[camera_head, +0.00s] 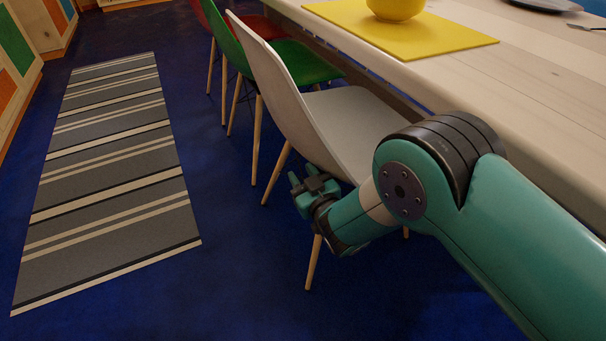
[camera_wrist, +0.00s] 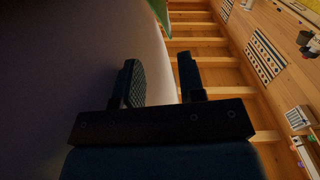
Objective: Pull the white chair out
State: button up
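The white chair (camera_head: 279,92) stands at the long side of the wooden table, its seat partly under the tabletop. My gripper (camera_head: 300,182) is low beside the chair's outer side, near the lower back and seat edge. In the wrist view the white chair (camera_wrist: 70,70) fills the left side as a shaded pale surface. My gripper's two fingers (camera_wrist: 160,82) stand apart with a gap between them. The chair's edge shows in that gap, but I cannot tell whether the fingers straddle or touch it. My forearm hides part of the seat and legs.
The wooden table (camera_head: 520,85) bears a yellow mat (camera_head: 440,45) and a yellow bowl (camera_head: 396,8). A green chair (camera_head: 300,62) and a red chair (camera_head: 262,27) stand beyond the white one. A striped rug (camera_head: 110,180) lies left on open blue floor (camera_head: 215,270).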

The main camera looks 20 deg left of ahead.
grip_shut()
dwell(1.2)
